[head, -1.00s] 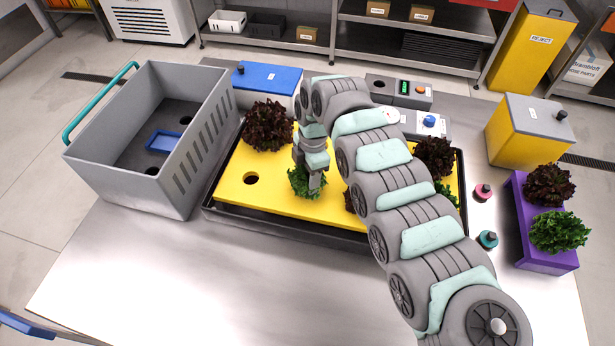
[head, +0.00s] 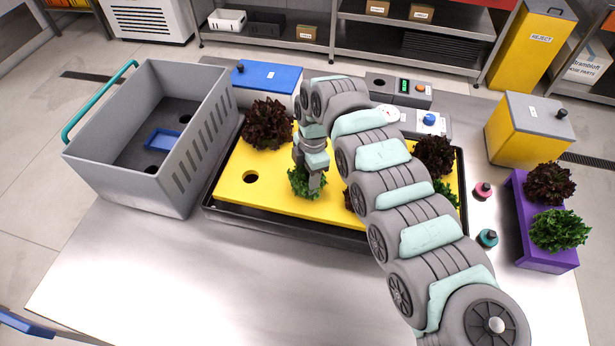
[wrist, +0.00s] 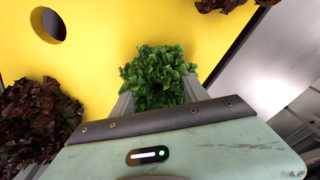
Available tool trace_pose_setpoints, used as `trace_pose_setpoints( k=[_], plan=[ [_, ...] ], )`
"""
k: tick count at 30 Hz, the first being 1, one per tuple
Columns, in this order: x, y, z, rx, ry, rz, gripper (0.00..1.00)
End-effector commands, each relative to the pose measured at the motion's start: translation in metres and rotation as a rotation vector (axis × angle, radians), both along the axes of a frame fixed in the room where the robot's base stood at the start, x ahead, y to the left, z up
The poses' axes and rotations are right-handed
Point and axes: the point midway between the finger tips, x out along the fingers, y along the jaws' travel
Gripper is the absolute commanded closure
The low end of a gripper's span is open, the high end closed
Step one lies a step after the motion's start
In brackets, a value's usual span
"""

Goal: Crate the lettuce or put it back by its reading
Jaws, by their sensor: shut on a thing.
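A small green lettuce (head: 302,184) sits at the yellow raft (head: 229,190) in a black tray (head: 270,228). My gripper (head: 309,186) points down over it and is shut on it; the wrist view shows the green lettuce (wrist: 158,78) between the two fingers (wrist: 158,100). A dark red lettuce (head: 267,125) stands on the raft's back left, and another (head: 434,154) on the right with a bit of green beside it. One empty hole (head: 250,177) shows at the left. A grey meter (head: 398,91) with a lit green display stands behind the tray; its reading is too small to make out.
A purple holder (head: 545,258) with a red and a green lettuce stands right. A blue-lidded box (head: 268,77) and a yellow box (head: 528,132) stand behind. The front table is clear.

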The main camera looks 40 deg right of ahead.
Motion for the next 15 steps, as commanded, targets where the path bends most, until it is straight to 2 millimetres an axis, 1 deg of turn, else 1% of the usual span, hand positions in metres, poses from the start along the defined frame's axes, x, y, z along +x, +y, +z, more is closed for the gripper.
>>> trace_pose_setpoints(
  k=[15],
  plan=[
    [-0.0002,0.0,-0.0084,0.0,0.001,0.0,1.0]
  ],
)
